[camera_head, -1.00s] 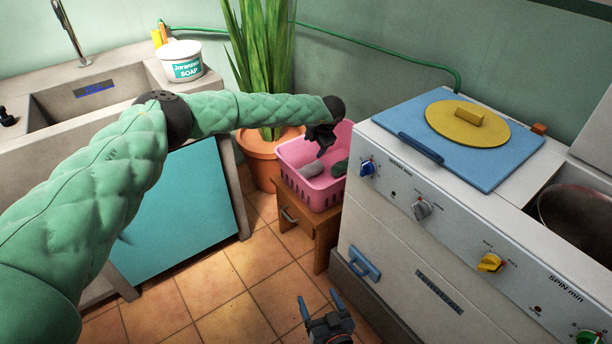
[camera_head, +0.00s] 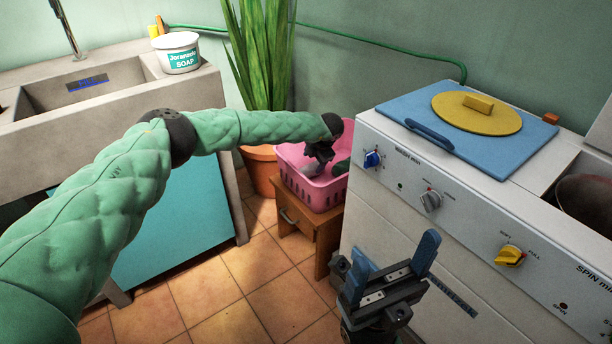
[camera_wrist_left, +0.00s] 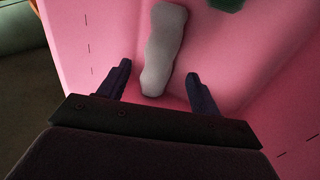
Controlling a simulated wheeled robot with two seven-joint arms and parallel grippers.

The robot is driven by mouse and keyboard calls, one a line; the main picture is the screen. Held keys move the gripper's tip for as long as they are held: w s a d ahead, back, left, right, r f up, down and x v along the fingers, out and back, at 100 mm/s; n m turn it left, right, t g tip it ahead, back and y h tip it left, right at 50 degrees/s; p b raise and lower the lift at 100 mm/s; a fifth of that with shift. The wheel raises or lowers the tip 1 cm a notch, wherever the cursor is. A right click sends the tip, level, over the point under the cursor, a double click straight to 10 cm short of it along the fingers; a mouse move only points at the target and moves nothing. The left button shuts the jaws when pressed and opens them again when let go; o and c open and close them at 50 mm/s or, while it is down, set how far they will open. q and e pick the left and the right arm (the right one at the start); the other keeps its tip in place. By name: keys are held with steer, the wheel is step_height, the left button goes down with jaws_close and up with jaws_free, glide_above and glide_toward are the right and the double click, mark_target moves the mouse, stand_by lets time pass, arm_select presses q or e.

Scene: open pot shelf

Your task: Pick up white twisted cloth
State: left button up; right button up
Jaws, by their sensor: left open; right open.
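The white twisted cloth (camera_wrist_left: 163,50) lies in the pink basket (camera_wrist_left: 110,20), seen in the left wrist view as a pale, greyish roll. In the head view a small part of the cloth (camera_head: 311,169) shows inside the basket (camera_head: 318,194), partly hidden by my left gripper. My left gripper (camera_head: 320,156) reaches down into the basket. In the left wrist view its open fingers (camera_wrist_left: 160,84) stand on either side of the cloth's near end, with nothing clamped between them. My right gripper (camera_head: 392,262) is open and empty in front of the washing machine.
A dark green item (camera_head: 341,167) lies in the basket beside the cloth. The basket stands on a small wooden stool (camera_head: 300,222), between a potted plant (camera_head: 258,70) and the washing machine (camera_head: 385,215). A sink counter (camera_head: 215,90) is at left.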

mark_target(307, 170)
arm_select(q)
steer(key=shift+s+a+b+x, duration=0.15)
steer(key=shift+b+x, duration=0.2)
steer(key=shift+x, duration=1.25)
steer(key=shift+s+a+b+x, duration=0.15)
steer(key=shift+b+x, duration=0.2)
steer(key=shift+x, duration=1.25)
steer(key=shift+r, duration=0.1)
steer(key=c, duration=0.9)
